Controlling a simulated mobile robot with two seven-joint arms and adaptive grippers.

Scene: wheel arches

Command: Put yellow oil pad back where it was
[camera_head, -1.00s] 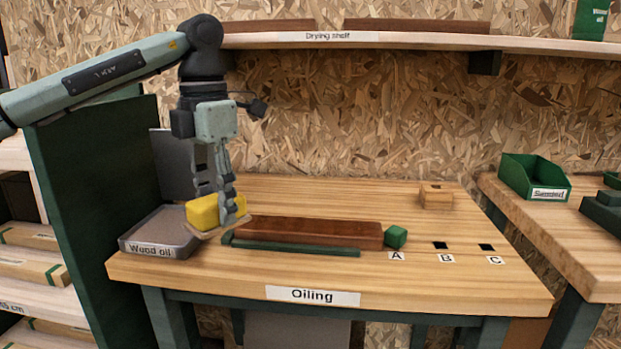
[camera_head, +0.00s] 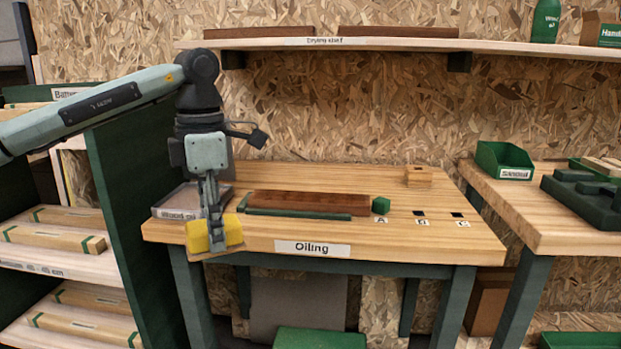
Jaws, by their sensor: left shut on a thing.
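The yellow oil pad (camera_head: 233,229) is in my left gripper (camera_head: 214,236), whose fingers are shut on it. A thin tan layer shows under the pad. In the picture the pad overlaps the front left edge of the oiling table, just below the grey wood oil tray (camera_head: 184,201). I cannot tell whether it touches the table. My right gripper is not in view.
A reddish-brown board (camera_head: 305,203) lies on the oiling table (camera_head: 375,240) behind a green strip (camera_head: 298,214), with a green block (camera_head: 381,205) at its right end. A wooden block (camera_head: 418,177) stands at the back right. A dark green panel (camera_head: 140,215) rises at the left.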

